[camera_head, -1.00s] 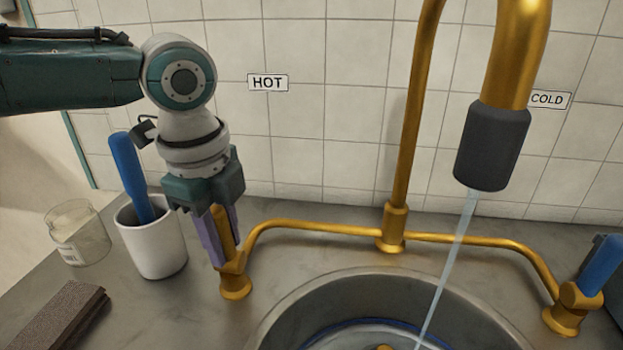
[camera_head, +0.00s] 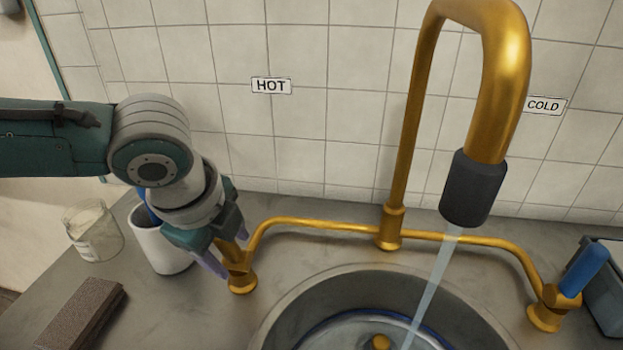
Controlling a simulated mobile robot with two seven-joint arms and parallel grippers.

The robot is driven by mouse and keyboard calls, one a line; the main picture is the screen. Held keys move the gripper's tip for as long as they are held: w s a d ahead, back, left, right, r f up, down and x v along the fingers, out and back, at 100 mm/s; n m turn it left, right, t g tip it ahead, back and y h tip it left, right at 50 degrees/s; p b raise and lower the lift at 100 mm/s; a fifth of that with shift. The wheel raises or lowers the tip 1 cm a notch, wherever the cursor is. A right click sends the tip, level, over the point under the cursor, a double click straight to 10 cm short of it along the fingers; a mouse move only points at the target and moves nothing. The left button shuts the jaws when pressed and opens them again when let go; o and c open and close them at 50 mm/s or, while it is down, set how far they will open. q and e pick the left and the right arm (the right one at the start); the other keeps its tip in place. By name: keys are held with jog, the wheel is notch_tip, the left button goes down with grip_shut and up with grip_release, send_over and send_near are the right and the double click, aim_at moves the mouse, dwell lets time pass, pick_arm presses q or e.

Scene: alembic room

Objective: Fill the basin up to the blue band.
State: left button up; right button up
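The steel basin (camera_head: 290,312) is at the bottom centre, cut off by the frame edge. Its blue band (camera_head: 428,330) shows as an arc along the inner wall, with water visible inside; I cannot tell the exact level. A water stream (camera_head: 432,285) falls from the dark nozzle (camera_head: 473,188) of the brass spout. The brass hot tap (camera_head: 241,283) is left of the basin. My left gripper (camera_head: 225,252) is tilted at it, with its purple fingers closed around the handle, which they partly hide. The cold tap (camera_head: 546,315) has a blue lever (camera_head: 584,270). My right gripper is out of view.
A white cup (camera_head: 160,250) with a blue-handled item stands beside my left gripper, partly behind it. A glass jar (camera_head: 93,232) and a brown block (camera_head: 82,315) are further left. A grey-blue container (camera_head: 605,300) is at the right edge. A brass plug-like knob (camera_head: 380,342) shows inside the basin.

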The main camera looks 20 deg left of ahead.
pick_arm(q)
jog(key=p+v, duration=0.2)
jog(key=v, duration=0.7)
jog(key=shift+s+r, duration=0.2)
jog(key=shift+r, duration=0.2)
